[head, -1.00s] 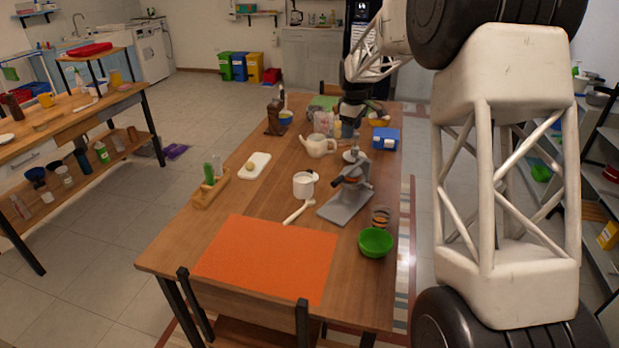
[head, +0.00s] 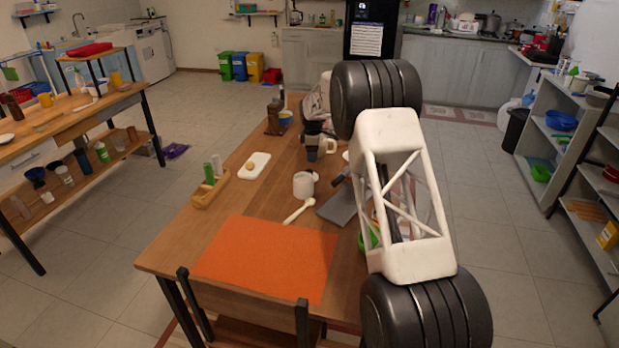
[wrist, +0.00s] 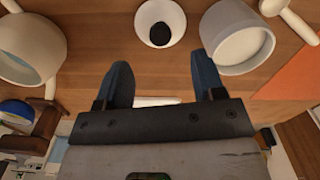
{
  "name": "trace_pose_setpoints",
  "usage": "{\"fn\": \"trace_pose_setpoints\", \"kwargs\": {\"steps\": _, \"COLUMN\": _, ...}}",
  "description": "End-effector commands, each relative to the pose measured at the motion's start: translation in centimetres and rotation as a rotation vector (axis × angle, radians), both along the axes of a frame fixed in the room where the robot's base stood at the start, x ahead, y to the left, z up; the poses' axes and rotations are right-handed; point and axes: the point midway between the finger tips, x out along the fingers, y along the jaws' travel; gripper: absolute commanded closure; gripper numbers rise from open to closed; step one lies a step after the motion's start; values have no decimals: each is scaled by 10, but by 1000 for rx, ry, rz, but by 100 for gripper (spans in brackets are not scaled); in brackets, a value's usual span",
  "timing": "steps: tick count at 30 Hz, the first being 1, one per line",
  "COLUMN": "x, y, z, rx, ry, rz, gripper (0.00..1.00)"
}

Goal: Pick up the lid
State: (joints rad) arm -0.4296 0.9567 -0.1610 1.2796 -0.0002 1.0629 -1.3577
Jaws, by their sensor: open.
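In the wrist view, a small round white piece with a dark round centre (wrist: 160,22), which looks like the lid, is on the wooden table at the top middle. I cannot tell it apart in the head view. My gripper (wrist: 160,62) is open and empty, its two blue-grey fingers pointing toward this piece, apart from it in the picture. In the head view my gripper (head: 313,154) is over the middle of the table, partly covering the teapot (head: 328,146). The teapot also shows, open at the top, at the left of the wrist view (wrist: 22,48).
A white pot (head: 303,186) stands nearby, also at the wrist view's upper right (wrist: 237,35). The orange mat (head: 265,260) is bare.

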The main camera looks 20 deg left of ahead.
Motion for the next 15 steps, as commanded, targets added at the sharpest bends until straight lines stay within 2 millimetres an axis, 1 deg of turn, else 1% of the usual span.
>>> {"fn": "trace_pose_setpoints", "kwargs": {"steps": 1, "x": 2, "y": 4, "z": -5, "rx": 0, "ry": 1, "rz": 10, "gripper": 37}}
{"fn": "trace_pose_setpoints", "kwargs": {"steps": 4, "x": 4, "y": 9, "z": -12, "rx": -1, "ry": 2, "rz": 23, "gripper": 37}}
{"fn": "trace_pose_setpoints", "kwargs": {"steps": 15, "x": 4, "y": 11, "z": -14, "rx": -1, "ry": 3, "rz": 29, "gripper": 37}}
